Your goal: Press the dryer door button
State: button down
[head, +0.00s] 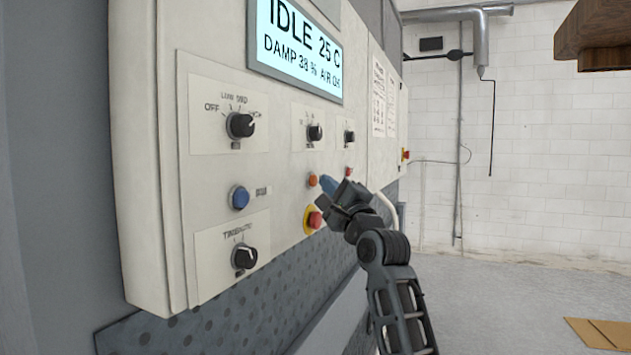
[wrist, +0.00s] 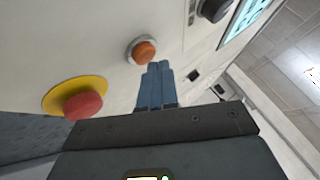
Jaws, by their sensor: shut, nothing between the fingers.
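The white control panel (head: 282,175) carries several buttons; I cannot read which one is the door button. An orange button (head: 312,181) sits near the panel's lower right; in the wrist view it has a grey ring (wrist: 145,51). A blue button (head: 240,197) with a small label is farther left, and a small red button (head: 348,171) is farther right. My gripper (head: 326,184) is shut and empty, its blue fingers together. In the wrist view its fingertips (wrist: 159,66) are just beside the orange button. I cannot tell whether they touch the panel.
A red emergency stop (head: 315,220) on a yellow base sits just below the orange button, close to my gripper. Black knobs (head: 240,125) line the panel under a lit display (head: 297,45) reading IDLE 25 C. Open floor (head: 500,285) lies to the right.

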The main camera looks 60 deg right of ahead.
jog(key=shift+w, duration=0.5)
dwell(0.6)
jog(key=shift+s, duration=0.95)
jog(key=shift+s+d, duration=0.2)
jog(key=shift+s, duration=2.3)
